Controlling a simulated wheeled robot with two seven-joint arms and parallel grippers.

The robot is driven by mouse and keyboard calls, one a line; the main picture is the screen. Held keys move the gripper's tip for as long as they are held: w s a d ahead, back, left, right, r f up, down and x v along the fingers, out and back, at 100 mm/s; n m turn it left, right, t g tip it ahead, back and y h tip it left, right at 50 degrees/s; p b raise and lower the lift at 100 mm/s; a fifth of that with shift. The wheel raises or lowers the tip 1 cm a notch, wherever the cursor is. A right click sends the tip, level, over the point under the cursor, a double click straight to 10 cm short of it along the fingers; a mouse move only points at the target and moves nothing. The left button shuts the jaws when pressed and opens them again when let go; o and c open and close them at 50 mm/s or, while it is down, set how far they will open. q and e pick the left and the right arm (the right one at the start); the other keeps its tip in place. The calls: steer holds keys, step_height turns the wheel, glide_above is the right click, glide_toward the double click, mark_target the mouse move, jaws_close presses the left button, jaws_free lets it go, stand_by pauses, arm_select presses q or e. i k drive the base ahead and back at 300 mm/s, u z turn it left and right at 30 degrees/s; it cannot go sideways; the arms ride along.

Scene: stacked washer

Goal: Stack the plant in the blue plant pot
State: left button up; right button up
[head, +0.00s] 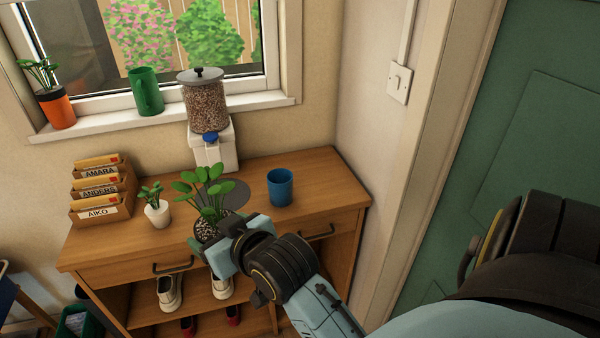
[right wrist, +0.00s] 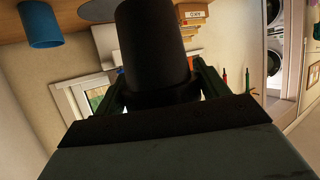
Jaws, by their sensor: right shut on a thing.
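The plant (head: 207,192) has round green leaves and pebbly soil in a dark pot. It is held in front of the cabinet top, near its front edge. My right gripper (head: 219,244) is shut on this pot, which looks dark between the fingers in the right wrist view (right wrist: 150,45). The blue plant pot (head: 280,188) stands upright and empty-looking on the cabinet top, to the right of the held plant; it also shows at the upper left of the right wrist view (right wrist: 43,25). My left gripper is not in view.
On the wooden cabinet (head: 325,178) stand a small plant in a white pot (head: 158,213), a letter rack (head: 102,195) and a dispenser (head: 206,110). A grey round mat (head: 238,190) lies behind the held plant. Wall and door frame bound the right side.

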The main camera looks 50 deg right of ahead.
mark_target(280, 194)
steer(key=z, duration=1)
steer(key=i, duration=1)
